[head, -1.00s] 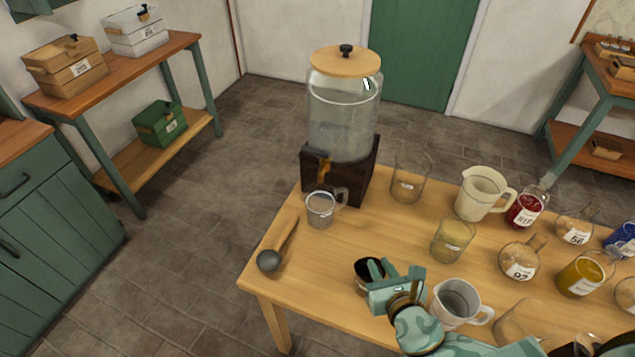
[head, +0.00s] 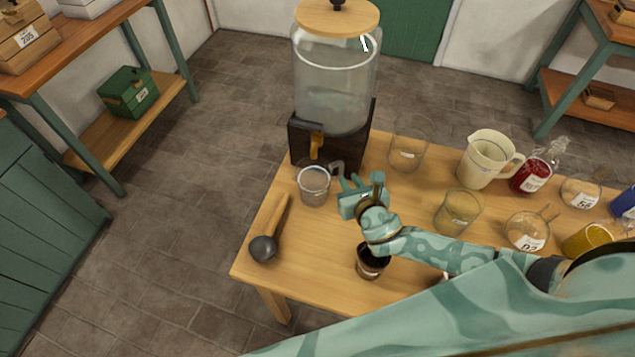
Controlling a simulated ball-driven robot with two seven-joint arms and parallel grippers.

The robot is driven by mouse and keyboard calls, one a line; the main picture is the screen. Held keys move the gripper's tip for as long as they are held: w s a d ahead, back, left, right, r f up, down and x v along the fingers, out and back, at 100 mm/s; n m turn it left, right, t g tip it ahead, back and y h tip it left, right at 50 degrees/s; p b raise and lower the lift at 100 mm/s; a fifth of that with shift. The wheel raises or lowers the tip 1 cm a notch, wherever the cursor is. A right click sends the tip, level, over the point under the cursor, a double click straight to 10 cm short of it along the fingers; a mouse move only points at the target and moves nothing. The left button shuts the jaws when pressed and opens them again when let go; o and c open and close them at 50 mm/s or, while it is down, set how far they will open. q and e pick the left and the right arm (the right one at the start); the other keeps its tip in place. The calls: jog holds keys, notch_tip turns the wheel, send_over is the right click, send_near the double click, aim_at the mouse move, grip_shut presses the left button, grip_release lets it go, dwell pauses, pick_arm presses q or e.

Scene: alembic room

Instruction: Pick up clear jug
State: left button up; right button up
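The clear jug (head: 314,187) is a small transparent jug with a grey handle on its right side. It stands upright on the wooden table (head: 300,255), in front of the glass drink dispenser (head: 335,85). My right gripper (head: 358,184) is just right of the jug, close to its handle. Its fingers are apart and hold nothing that I can see. Whether a finger touches the handle cannot be told. My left gripper is not in view.
A ladle (head: 265,247) lies left of the jug. A dark cup (head: 372,263) stands below my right forearm. A clear beaker (head: 407,148), a cream pitcher (head: 487,160) and several labelled glass vessels stand to the right. My arm covers the table's front right.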

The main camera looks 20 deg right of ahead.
aim_at(342, 169)
jog(key=b+x, duration=0.1)
jog(key=x, duration=0.4)
jog(key=shift+w, duration=0.15)
grip_shut()
dwell(1.1)
jog(key=shift+r, duration=0.15)
